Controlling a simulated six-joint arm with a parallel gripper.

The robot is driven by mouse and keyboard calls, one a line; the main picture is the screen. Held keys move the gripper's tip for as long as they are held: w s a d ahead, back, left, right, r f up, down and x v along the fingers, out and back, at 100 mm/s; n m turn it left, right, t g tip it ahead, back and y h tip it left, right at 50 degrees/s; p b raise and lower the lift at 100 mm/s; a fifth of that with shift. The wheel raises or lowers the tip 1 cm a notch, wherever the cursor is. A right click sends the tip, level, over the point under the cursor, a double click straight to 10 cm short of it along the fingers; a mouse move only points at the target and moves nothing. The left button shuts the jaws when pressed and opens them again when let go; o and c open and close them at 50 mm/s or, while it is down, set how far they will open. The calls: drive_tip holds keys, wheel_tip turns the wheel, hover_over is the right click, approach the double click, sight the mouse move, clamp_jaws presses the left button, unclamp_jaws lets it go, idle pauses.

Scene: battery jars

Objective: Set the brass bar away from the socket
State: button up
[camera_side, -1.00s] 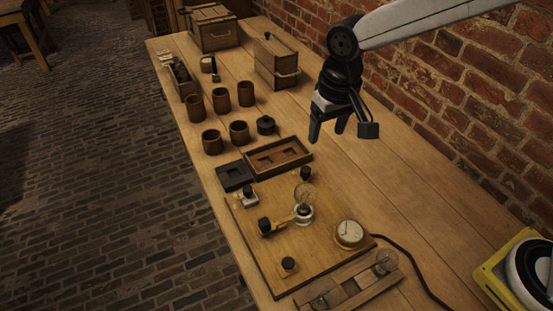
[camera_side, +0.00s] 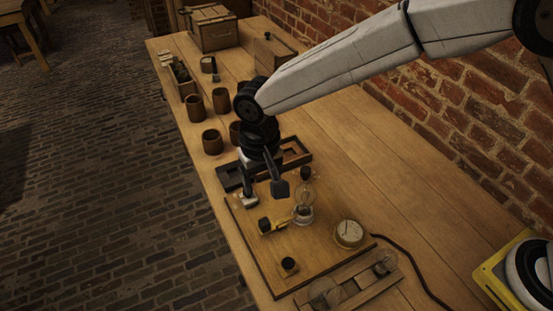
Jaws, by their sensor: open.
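The brass bar (camera_side: 281,223) lies on the wooden board, with a black knob (camera_side: 264,225) at its left end. Its right end reaches the socket (camera_side: 303,214); I cannot tell whether they touch. A clear glass bulb (camera_side: 305,197) stands in the socket. My gripper (camera_side: 258,187) is open, pointing down above the back left part of the board, behind the brass bar and apart from it.
The wooden board (camera_side: 268,270) also carries a round dial (camera_side: 349,233), a black knob (camera_side: 288,265) and a pale-based switch (camera_side: 240,202). Brown jars (camera_side: 212,141) and a compartmented tray (camera_side: 299,155) stand behind.

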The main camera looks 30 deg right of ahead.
hover_over(264, 221)
wheel_tip(264, 221, down, 8)
drive_tip(key=shift+r, duration=0.15)
drive_tip(key=shift+f, duration=3.85)
clamp_jaws()
